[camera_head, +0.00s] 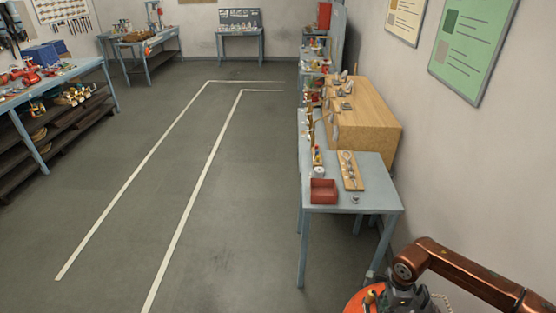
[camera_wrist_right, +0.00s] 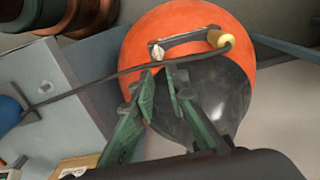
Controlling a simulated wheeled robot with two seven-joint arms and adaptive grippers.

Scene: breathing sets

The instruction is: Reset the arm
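My copper-coloured right arm comes in at the lower right of the head view, with its gripper (camera_head: 408,294) low, near the bottom edge. A round orange thing (camera_head: 357,302) with a pale yellow knob shows beside it, cut off by the frame. In the right wrist view, the orange thing (camera_wrist_right: 180,22) has a black lower part and a grey handle ending in the knob. My right gripper's green-padded fingers (camera_wrist_right: 160,72) are close together with a narrow gap. They appear shut on a thin dark strip across it, though the contact is partly hidden. My left gripper is out of view.
A workbench (camera_head: 50,79) stands left. The middle floor is clear.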

